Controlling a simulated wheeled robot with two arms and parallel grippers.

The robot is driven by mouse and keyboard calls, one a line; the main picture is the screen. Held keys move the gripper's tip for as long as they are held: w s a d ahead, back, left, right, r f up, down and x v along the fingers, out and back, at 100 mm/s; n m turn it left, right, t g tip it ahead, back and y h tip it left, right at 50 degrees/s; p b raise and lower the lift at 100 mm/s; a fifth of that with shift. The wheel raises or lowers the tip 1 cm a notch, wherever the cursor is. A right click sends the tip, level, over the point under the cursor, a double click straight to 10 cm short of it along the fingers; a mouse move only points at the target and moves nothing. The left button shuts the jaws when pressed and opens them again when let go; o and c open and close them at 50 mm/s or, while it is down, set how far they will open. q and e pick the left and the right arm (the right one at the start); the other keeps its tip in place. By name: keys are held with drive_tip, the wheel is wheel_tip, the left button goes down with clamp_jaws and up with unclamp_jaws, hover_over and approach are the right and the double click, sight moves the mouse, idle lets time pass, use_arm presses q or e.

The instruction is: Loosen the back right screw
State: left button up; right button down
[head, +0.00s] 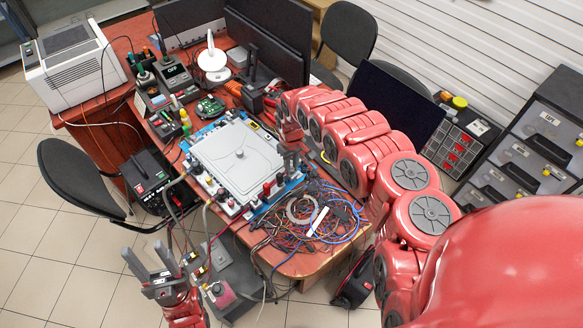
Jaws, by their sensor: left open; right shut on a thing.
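The grey plate (232,150) lies on a blue-edged base on the red table, with a round knob in its middle. My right gripper (290,158) is at the plate's right corner, fingers pointing down. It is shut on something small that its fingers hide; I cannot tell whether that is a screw. The screws themselves are too small to make out. My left gripper (153,262) is open and empty, fingers up, in front of the table's left side and well away from the plate.
A tangle of cables (312,218) with a tape ring covers the table's near right part. Red and black connectors (265,190) line the plate's near edge. Monitors (268,40) and small devices (175,75) stand behind. A black chair (80,178) is at left.

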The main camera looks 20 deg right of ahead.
drive_tip(key=shift+n+b, duration=0.35)
drive_tip(key=shift+n, duration=1.95)
drive_tip(key=c, duration=0.7)
unclamp_jaws()
drive_tip(key=shift+r, duration=0.1)
